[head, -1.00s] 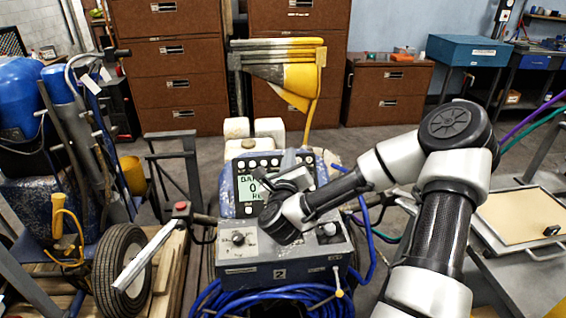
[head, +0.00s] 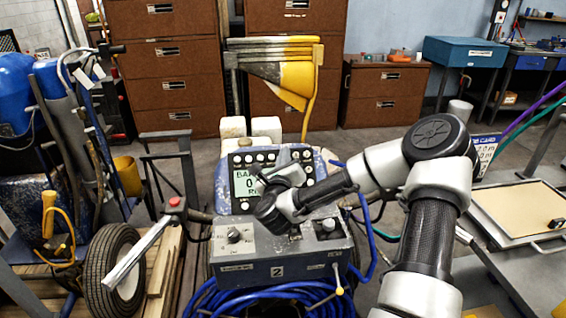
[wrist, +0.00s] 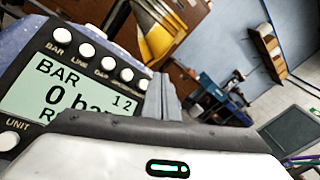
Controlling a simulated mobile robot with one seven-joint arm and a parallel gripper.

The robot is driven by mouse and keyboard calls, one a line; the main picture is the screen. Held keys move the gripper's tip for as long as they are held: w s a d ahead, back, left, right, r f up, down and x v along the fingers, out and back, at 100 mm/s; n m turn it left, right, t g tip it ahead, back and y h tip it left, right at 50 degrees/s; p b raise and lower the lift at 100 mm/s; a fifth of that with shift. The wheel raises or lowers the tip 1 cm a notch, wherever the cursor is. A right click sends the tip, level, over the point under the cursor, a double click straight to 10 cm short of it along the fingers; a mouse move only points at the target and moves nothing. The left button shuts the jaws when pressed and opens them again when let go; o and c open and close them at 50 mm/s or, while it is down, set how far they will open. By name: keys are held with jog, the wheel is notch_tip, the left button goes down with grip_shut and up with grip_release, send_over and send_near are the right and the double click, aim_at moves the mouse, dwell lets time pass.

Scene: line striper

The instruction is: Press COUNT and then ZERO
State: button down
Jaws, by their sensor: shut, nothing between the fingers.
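The control panel (head: 235,203) of the striper stands upright with a pale display (wrist: 50,95) reading BAR, 0 bar and 12. A row of round white buttons (wrist: 87,50) runs above the display; BAR and LINE are legible, other labels are small or blurred. A UNIT button (wrist: 8,140) is at the left edge in the wrist view. I cannot read COUNT or ZERO on any button. My gripper (head: 292,172) is shut and empty in front of the panel, right of the display. Its fingers (wrist: 162,98) cover part of the panel; contact cannot be told.
Below the panel is a grey control box (head: 275,270) with knobs, and a blue hose (head: 210,300) coiled beneath. A red-tipped lever (head: 174,202) and a wheel (head: 112,272) are at left. A tray (head: 520,215) is at right. Brown cabinets (head: 170,60) stand behind.

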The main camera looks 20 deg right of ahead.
jog(key=shift+w+f, duration=0.5)
jog(key=shift+f, duration=0.05)
jog(key=shift+d+b, duration=0.1)
jog(key=shift+b, duration=0.25)
dwell(1.4)
jog(key=shift+w+f+b, duration=0.3)
jog(key=shift+w+d+f+b, duration=0.1)
jog(key=shift+w+f+b, duration=0.2)
jog(key=shift+b, duration=0.05)
dwell(0.7)
jog(key=shift+s+r, duration=0.1)
jog(key=shift+s+r+p, duration=0.4)
jog(key=shift+s+r, duration=0.1)
jog(key=shift+r, duration=0.1)
dwell(0.3)
jog(key=shift+s+a+r+p, duration=0.25)
jog(key=shift+s+r+p, duration=0.45)
jog(key=shift+s+r, duration=0.2)
jog(key=shift+s+a+r+p, duration=0.2)
jog(key=shift+s+r+p, duration=0.45)
jog(key=shift+s+r, duration=0.15)
